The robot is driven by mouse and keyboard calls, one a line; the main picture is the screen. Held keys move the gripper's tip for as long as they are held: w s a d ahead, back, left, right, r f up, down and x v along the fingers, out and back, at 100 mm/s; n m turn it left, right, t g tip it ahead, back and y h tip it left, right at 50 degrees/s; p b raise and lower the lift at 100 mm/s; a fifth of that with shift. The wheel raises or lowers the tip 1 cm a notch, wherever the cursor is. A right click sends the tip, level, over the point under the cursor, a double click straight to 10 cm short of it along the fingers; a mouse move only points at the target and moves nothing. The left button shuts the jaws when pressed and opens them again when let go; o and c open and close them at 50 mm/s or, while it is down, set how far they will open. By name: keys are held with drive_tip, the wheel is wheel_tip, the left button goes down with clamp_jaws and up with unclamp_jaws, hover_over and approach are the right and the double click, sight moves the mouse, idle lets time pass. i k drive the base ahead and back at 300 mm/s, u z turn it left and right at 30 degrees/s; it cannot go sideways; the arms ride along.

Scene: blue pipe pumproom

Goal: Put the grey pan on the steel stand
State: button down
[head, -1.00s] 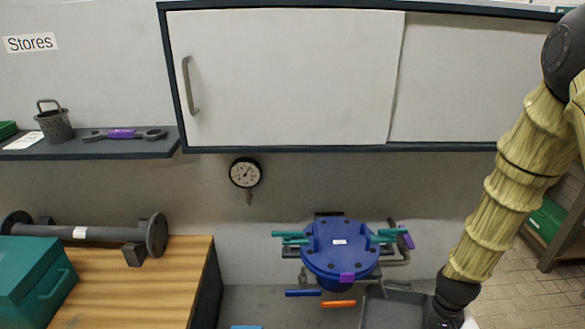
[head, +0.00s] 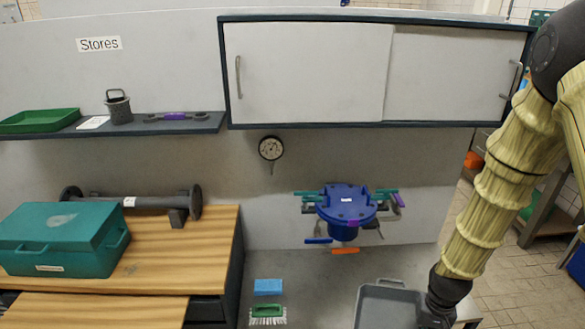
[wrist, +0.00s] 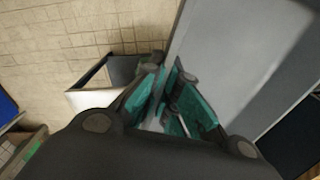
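The grey pan (head: 383,310) is a shallow, square-cornered pan at the bottom of the head view, cut off by the lower edge. A small handle shows on its far rim. My gripper (head: 438,318) is at its right side, with the fingertips mostly hidden there. In the wrist view the teal-padded fingers (wrist: 178,100) are close together by a large grey surface (wrist: 225,50), which looks like the pan. The pan keeps its place beside my gripper while the room shifts, so it appears held. I cannot make out the steel stand in either view.
A blue round flange unit (head: 346,205) with teal handles is on the wall ahead. A wooden bench (head: 190,260) at left bears a teal box (head: 65,240) and a dark pipe (head: 135,203). A blue sponge (head: 268,287) and green brush (head: 268,311) lie low centre. Tiled floor shows right.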

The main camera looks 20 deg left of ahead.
sight(335, 286)
drive_tip(key=k, duration=0.3)
drive_tip(key=u, duration=2.3)
drive_tip(key=k, duration=0.9)
drive_tip(key=z, duration=0.5)
drive_tip(key=i, duration=1.5)
